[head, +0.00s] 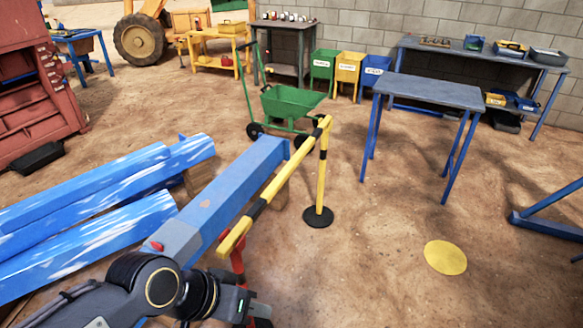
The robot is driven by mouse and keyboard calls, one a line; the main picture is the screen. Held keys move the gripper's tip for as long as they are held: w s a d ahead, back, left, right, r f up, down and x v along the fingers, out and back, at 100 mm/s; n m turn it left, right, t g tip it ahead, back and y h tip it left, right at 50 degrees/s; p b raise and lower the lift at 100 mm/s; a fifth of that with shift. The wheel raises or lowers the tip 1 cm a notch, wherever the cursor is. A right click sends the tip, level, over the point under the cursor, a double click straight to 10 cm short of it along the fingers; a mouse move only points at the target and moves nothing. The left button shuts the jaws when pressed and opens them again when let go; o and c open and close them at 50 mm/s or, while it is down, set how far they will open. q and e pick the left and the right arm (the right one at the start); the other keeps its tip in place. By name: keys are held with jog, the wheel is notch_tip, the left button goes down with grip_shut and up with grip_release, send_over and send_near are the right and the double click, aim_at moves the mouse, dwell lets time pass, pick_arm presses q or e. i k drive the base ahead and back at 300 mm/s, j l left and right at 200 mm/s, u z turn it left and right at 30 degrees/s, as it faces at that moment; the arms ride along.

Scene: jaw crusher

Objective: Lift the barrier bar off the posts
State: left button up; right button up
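The barrier bar (258,207) is a yellow bar with black bands. It runs from the near left to the top of the far post. The far post (322,180) is yellow and black and stands upright on a round black base. Below the bar's near end is a red upright piece (237,260), mostly hidden by my arm; I cannot tell if it is a post. My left gripper (241,306) is at the bottom, below the bar's near end and apparently apart from it. Its fingers do not show clearly. My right gripper is not in view.
A long blue beam (232,195) lies left of the bar, with several blue beams (85,235) beyond. A green wheelbarrow (288,102) stands behind the far post. A table (430,92) stands at right. A yellow disc (445,257) lies on open dirt floor.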

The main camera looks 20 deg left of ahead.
aim_at(225, 249)
jog(key=i+u, duration=0.1)
jog(key=u, duration=0.4)
jog(key=i+l+u, duration=0.35)
jog(key=i, duration=0.2)
jog(key=i+l+u, duration=0.25)
jog(key=i+u, duration=0.15)
jog(key=i, duration=0.2)
jog(key=i+l, duration=0.8)
jog(key=i, duration=0.1)
